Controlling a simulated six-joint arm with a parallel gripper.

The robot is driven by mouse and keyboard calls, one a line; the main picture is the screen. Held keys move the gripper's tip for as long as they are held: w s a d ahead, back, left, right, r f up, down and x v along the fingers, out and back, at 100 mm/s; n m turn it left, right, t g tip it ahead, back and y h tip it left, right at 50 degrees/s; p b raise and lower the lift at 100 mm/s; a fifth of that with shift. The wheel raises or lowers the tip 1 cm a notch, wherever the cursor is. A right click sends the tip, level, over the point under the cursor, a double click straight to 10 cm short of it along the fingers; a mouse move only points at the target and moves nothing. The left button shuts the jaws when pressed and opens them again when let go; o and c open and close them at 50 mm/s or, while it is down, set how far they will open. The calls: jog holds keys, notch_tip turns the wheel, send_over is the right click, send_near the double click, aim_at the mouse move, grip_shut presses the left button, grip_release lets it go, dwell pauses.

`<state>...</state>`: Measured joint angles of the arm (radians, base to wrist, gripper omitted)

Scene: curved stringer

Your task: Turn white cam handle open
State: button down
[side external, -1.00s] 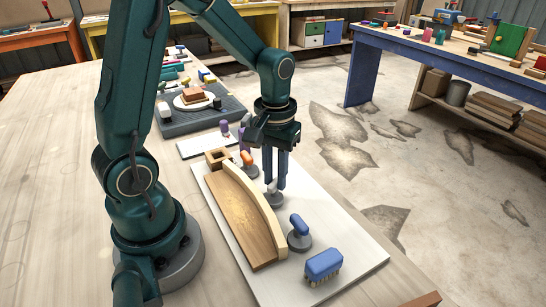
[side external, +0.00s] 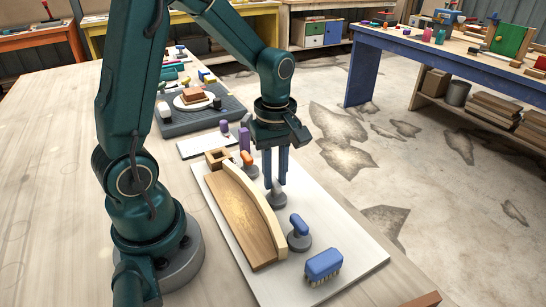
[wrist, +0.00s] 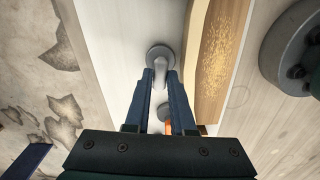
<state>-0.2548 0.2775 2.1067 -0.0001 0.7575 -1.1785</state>
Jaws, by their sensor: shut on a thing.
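The white cam handle (wrist: 161,88) stands on a round grey base (wrist: 160,55), beside the pale curved strip on the white board. In the wrist view it points from its base back between my fingers. My gripper (side external: 276,180) points straight down over this cam and is shut on the handle. Its blue fingertips (wrist: 160,78) lie on both sides of the handle. In the side view the fingers hide most of the handle, and the grey base (side external: 275,198) shows below them.
The curved strip (side external: 262,205) edges a brown wooden piece (side external: 240,212) left of the cam. A blue cam (side external: 299,230) and a blue brush (side external: 323,264) are nearer on the board.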

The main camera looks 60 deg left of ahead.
aim_at(275, 181)
jog(key=shift+n, duration=0.7)
jog(key=c, duration=0.8)
grip_release()
jog(key=shift+o, duration=0.2)
jog(key=shift+r, duration=2.6)
